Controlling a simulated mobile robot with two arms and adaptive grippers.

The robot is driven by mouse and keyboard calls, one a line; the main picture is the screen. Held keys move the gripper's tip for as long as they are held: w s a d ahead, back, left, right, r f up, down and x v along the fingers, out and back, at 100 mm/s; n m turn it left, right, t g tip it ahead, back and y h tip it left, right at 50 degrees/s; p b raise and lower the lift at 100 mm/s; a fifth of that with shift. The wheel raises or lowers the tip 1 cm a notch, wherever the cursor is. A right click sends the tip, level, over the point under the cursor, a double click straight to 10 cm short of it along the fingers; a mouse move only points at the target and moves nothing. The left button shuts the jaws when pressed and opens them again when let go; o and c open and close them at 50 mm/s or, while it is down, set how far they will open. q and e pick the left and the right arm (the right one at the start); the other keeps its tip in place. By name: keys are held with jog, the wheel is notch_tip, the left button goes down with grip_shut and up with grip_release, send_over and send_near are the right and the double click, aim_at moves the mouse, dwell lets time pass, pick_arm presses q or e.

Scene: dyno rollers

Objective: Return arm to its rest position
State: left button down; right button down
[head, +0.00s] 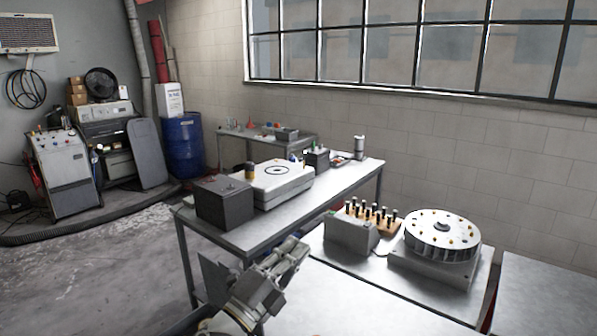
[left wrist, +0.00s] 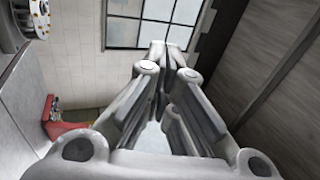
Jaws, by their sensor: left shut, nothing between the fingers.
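My left gripper (head: 294,246) is low in the middle of the head view, in front of the near metal tables. Its fingers point up and to the right, away from me. It also fills the middle of the left wrist view (left wrist: 168,52), where its two fingers come together at the tips. It is shut and empty. My right gripper does not show in either view.
A round drum with yellow-tipped pins (head: 442,235) stands on the table at right. A grey box (head: 351,235) and a wooden block of black pegs (head: 376,222) are beside it. A dark box (head: 224,202) and a white machine (head: 276,182) are on the table behind.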

pick_arm(q)
jog(key=s+a+f+n+g+y, duration=0.1)
jog(key=s+a+f+n+y, duration=0.3)
jog(key=a+f+n+y, duration=0.4)
jog(key=s+a+f+n+g+y, duration=0.1)
jog(key=s+a+f+n+y, duration=0.4)
jog(key=a+f+n+y, duration=0.45)
jog(key=s+a+f+n+g+h, duration=0.15)
jog(key=s+f+g, duration=0.3)
jog(key=s, duration=0.45)
jog(key=s+f+n+g+h, duration=0.1)
jog(key=s+f+n+g, duration=0.3)
jog(key=s, duration=0.5)
jog(key=s+a+f+n+g+h, duration=0.1)
jog(key=s+f+g, duration=0.2)
jog(key=s+f, duration=0.45)
notch_tip(320, 180, down, 26)
jog(key=s+g+b, duration=0.1)
jog(key=s+g, duration=0.1)
jog(key=s, duration=0.1)
jog(key=s+a+f, duration=0.2)
jog(key=s+f, duration=1.4)
jog(key=shift+s+a+f+m+g+b, duration=0.2)
jog(key=shift+a+f+m+g+b, duration=0.1)
jog(key=shift+f+g+b, duration=0.1)
